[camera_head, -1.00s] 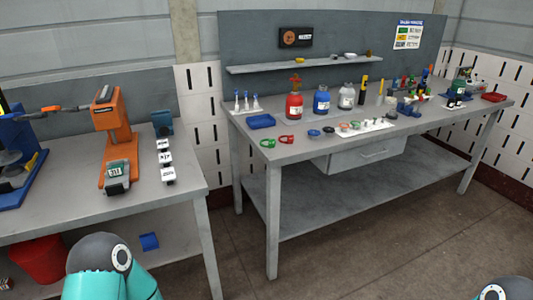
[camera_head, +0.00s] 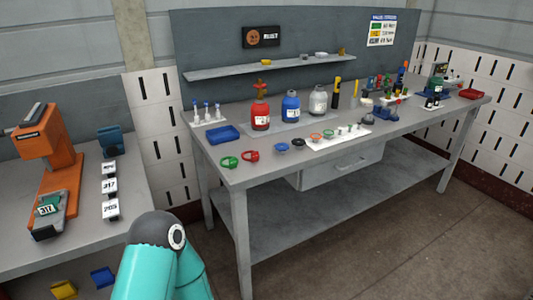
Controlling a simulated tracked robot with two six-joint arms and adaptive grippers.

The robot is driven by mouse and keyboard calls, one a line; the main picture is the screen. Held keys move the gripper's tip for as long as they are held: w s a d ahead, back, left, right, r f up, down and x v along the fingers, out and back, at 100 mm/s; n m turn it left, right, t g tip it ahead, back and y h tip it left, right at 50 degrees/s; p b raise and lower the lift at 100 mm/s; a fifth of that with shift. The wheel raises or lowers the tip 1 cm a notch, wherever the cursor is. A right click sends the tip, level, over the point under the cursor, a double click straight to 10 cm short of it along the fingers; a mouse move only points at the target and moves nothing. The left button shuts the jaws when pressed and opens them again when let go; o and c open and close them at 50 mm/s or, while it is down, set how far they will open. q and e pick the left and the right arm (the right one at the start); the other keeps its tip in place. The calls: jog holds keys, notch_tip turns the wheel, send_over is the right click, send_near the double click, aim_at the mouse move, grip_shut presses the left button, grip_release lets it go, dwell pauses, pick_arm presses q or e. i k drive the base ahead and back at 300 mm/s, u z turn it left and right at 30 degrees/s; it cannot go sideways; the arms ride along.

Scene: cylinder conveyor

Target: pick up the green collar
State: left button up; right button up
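The green collar (camera_head: 229,162) is a small ring lying near the front left corner of the right-hand grey workbench (camera_head: 225,180). A red collar (camera_head: 251,155) lies just to its right. A teal link of my own arm rises at the bottom of the view, in front of the gap between the benches. Neither of my grippers is in view, so I cannot see whether they are open or shut. Nothing touches the green collar.
A blue tray (camera_head: 222,134) lies behind the collars. A red bottle (camera_head: 260,115), a blue bottle (camera_head: 291,107) and a white mat (camera_head: 340,136) with small rings stand to the right. The left bench holds an orange press (camera_head: 48,155). Bare floor lies before the right bench.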

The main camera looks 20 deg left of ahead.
aim_at(233, 161)
jog(key=i, duration=0.85)
jog(key=u, duration=0.45)
